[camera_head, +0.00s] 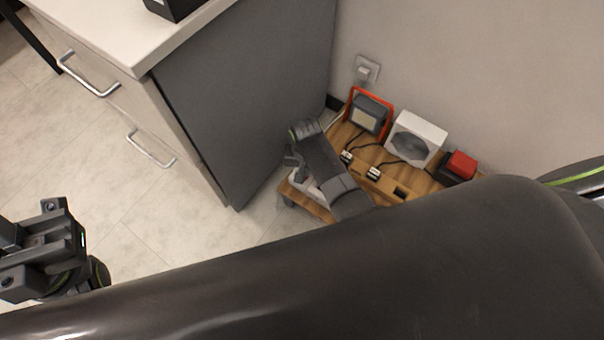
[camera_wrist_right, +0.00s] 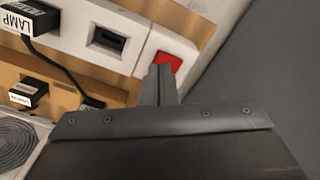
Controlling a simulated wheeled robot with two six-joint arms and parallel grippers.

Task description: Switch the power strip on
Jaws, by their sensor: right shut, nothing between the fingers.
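The white power strip (camera_wrist_right: 95,35) runs across the top left of the right wrist view, with an empty dark socket (camera_wrist_right: 107,39) and a red switch (camera_wrist_right: 168,62) at its right end. A black plug labelled LAMP (camera_wrist_right: 28,20) sits in it. My right gripper (camera_wrist_right: 160,80) is shut and empty, its fingertips at the near edge of the red switch, partly covering it; I cannot tell whether they touch. In the head view, my right arm hides much of the strip (camera_head: 306,187). My left gripper (camera_head: 45,250) is at the lower left, away from the strip; its jaw opening is unclear.
The strip is on a wooden board (camera_head: 370,155) holding a work lamp (camera_head: 369,113), a white fan box (camera_head: 415,138) and a red-and-black device (camera_head: 459,166), with cables between. A grey cabinet (camera_head: 245,95) stands close on the left. A wall socket (camera_head: 366,70) is behind. Floor is clear at left.

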